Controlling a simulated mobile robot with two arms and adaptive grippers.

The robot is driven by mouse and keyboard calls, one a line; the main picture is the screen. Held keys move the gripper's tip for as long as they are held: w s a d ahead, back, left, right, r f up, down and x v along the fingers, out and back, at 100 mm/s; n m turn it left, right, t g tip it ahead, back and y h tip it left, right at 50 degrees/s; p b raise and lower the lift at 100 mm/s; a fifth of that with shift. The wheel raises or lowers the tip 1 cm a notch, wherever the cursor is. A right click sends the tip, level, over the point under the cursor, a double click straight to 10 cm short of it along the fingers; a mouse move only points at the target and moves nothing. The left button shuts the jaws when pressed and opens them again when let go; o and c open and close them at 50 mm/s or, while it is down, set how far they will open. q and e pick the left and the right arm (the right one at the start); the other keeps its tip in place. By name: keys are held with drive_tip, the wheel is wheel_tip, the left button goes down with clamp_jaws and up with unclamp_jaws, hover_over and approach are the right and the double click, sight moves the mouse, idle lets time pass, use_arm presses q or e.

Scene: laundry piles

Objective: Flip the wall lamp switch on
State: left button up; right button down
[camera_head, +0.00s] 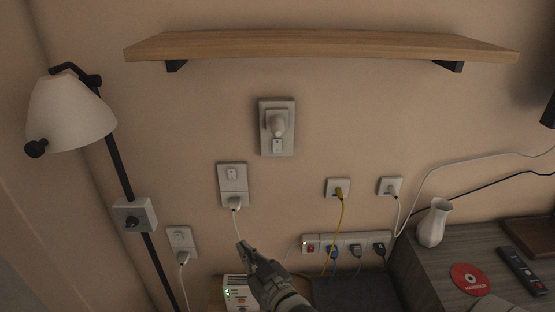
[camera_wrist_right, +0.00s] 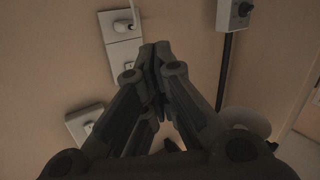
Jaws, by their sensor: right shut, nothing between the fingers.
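The wall lamp (camera_head: 72,112) has a white shade on a black pole at the left of the head view. A square light box with a dark round knob (camera_head: 134,216) sits on the pole below the shade. The box also shows at the top right of the wrist view (camera_wrist_right: 238,14), and part of the shade shows lower right (camera_wrist_right: 246,118). The knob's setting cannot be told. My right gripper (camera_head: 241,246) is shut and empty, below the double wall plate (camera_head: 232,184) and right of the knob box, apart from it. My left gripper is out of view.
The double plate has a rocker above a plugged-in white cable. Another plate with a plug (camera_head: 180,242) is lower left. A power strip (camera_head: 346,245) with a red switch, a white vase (camera_head: 432,224) and a wooden shelf (camera_head: 320,45) are around. Wall between gripper and lamp holds cables.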

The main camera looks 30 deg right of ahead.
drive_tip(key=d+r+m+t+h, duration=0.5)
drive_tip(key=d+r+m+h, duration=0.3)
drive_tip(key=r+h, duration=0.3)
drive_tip(key=shift+s+d+h, duration=0.35)
drive_tip(key=shift+d+h, duration=0.15)
drive_tip(key=shift+h, duration=0.9)
drive_tip(key=shift+r, duration=0.15)
drive_tip(key=p, duration=0.5)
approach(277, 139)
wheel_tip(277, 139, up, 4)
drive_tip(key=shift+w+d+f, duration=0.3)
drive_tip(key=shift+w+d, duration=0.15)
drive_tip(key=shift+w, duration=0.3)
drive_tip(key=shift+w+d+f, duration=0.3)
drive_tip(key=shift+w+d, duration=0.15)
drive_tip(key=shift+w, duration=0.25)
